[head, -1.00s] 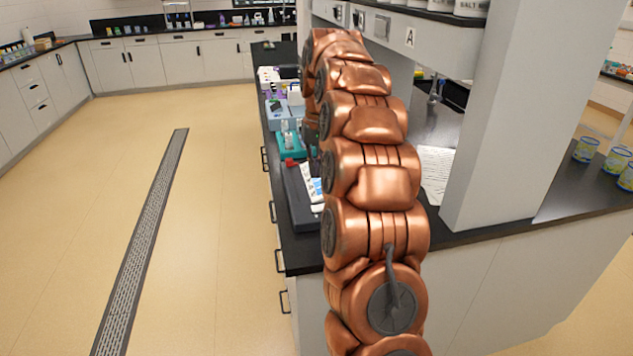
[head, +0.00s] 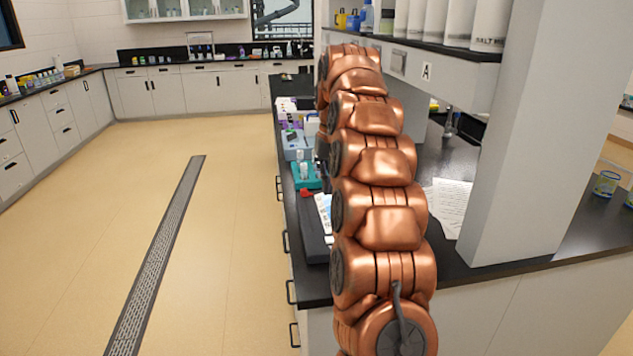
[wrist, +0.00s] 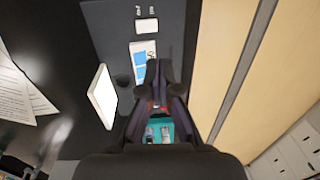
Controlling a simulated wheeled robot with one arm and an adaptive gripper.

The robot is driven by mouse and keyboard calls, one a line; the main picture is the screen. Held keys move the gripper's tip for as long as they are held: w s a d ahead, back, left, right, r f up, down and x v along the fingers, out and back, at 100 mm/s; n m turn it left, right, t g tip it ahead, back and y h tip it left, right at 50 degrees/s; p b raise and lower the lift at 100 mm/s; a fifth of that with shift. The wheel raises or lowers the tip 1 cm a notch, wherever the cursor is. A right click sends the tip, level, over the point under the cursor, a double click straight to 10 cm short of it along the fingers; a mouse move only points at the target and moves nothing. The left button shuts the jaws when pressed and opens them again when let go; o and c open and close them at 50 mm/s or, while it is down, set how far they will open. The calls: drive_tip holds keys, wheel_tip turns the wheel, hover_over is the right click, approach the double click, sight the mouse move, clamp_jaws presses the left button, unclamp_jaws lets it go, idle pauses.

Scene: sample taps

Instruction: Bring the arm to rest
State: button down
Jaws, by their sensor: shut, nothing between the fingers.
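My copper-coloured arm (head: 385,210) rises through the middle of the head view, stretched out along the bench. It hides most of what lies behind it, and my gripper cannot be made out clearly there. In the wrist view my gripper (wrist: 159,75) shows as dark fingers, closed together with nothing held. It hangs above a dark grey mat (wrist: 110,30) on the bench. A printed card with a blue patch (wrist: 142,58) lies by the fingertips. A teal rack (wrist: 182,131) shows behind the fingers, and also in the head view (head: 307,177).
The black bench (head: 455,160) carries loose paper sheets (head: 447,205) right of my arm. A white pillar (head: 530,150) and an overhead shelf (head: 440,60) stand close on the right. The floor (head: 235,210) on the left is clear, with a drain grate (head: 160,250).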

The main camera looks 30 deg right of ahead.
drive_tip(key=s+a+n+g, duration=0.1)
drive_tip(key=s+a+n, duration=0.2)
drive_tip(key=s+a, duration=1.25)
drive_tip(key=s+a+f, duration=0.2)
drive_tip(key=s+f, duration=0.1)
drive_tip(key=s, duration=0.4)
drive_tip(key=s+a+f+n, duration=0.1)
drive_tip(key=s+a+f, duration=0.2)
drive_tip(key=s, duration=0.5)
drive_tip(key=s+a+f+g+p, duration=0.1)
drive_tip(key=s+a+f, duration=0.2)
drive_tip(key=s+f, duration=0.2)
drive_tip(key=shift+s+a+f+n+h, duration=0.2)
drive_tip(key=shift+s+n+h, duration=0.15)
drive_tip(key=shift+s, duration=0.9)
